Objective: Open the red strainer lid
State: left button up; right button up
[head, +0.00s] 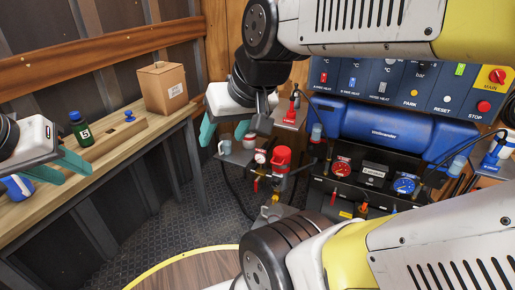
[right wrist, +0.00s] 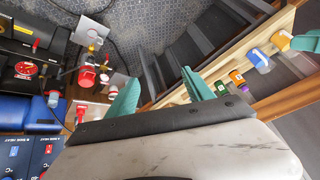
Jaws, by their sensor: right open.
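The red strainer lid (head: 282,155) is a red cylinder cap on the pipe fitting below the blue tank; it also shows in the right wrist view (right wrist: 87,77) at the left. It looks seated upright on its fitting. My right gripper (head: 225,131) is open and empty, with its teal fingers spread, left of and above the strainer in the head view. Its fingers also show apart in the right wrist view (right wrist: 161,92), right of the strainer. My left gripper (head: 62,168) is at the far left over the workbench, its teal fingers apart and nothing seen between them.
A workbench (head: 165,133) on the left holds a cardboard box (head: 163,88), a green bottle (head: 81,130) and other bottles. A blue tank (head: 385,130), gauges (head: 341,169) and a control panel (head: 400,75) stand right of the strainer. Hoses and valves crowd around it.

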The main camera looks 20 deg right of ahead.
aim_at(282, 154)
jog(key=i+z, duration=0.1)
jog(key=z, duration=0.6)
jog(key=i+j+z, duration=0.1)
jog(key=z, duration=0.25)
